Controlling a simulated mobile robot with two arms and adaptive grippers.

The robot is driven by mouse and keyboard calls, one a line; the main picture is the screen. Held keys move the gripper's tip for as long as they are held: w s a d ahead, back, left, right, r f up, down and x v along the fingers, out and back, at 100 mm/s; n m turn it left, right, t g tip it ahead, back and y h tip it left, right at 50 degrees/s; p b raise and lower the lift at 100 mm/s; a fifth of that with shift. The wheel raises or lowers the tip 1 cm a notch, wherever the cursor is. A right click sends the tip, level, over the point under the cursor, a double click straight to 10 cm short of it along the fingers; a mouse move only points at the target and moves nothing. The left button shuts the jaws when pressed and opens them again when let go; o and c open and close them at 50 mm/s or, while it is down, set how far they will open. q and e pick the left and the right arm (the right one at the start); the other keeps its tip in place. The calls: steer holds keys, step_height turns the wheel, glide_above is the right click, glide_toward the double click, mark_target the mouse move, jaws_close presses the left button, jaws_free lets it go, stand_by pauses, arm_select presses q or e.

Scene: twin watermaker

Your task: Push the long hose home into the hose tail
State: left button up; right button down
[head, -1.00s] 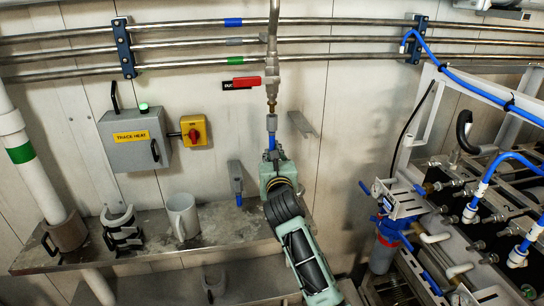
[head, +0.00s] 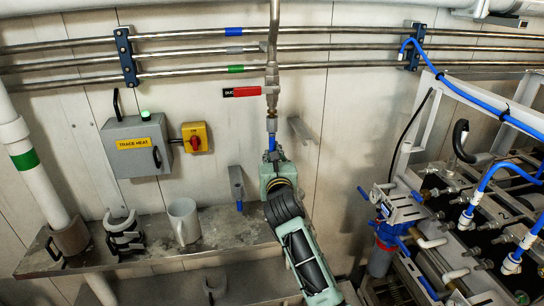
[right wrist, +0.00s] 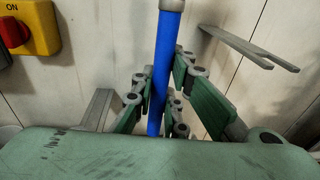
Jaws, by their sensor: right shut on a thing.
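The blue long hose (head: 272,143) stands upright below the valve assembly, with a grey collar (head: 271,125) at its top end. It also shows in the right wrist view (right wrist: 160,75), running up between the fingers, with the collar's edge at the top. The hose tail (head: 271,110) hangs under the red-handled valve (head: 270,92), directly above the collar. I cannot tell how far the hose sits over it. My right gripper (head: 272,162) is shut on the hose below the collar; its fingers (right wrist: 165,95) close around it. My left gripper is out of view.
A steel shelf (head: 100,254) below carries a grey mug (head: 184,220). A grey trace heat box (head: 139,145) and a red-yellow switch (head: 195,137) are on the wall at left. A bracket (head: 301,130) juts out right of the hose. Blue-hosed equipment (head: 440,215) fills the right.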

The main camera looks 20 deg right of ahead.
steer(key=shift+r+p, duration=0.35)
steer(key=shift+r, duration=0.35)
steer(key=c, duration=1.7)
jaws_free()
steer(key=shift+o, duration=0.2)
steer(key=shift+f, duration=0.1)
steer(key=shift+s+a+f, duration=0.1)
steer(key=shift+s+a, duration=0.05)
steer(key=shift+s, duration=0.15)
steer(key=v, duration=1.1)
steer(key=shift+s, duration=0.15)
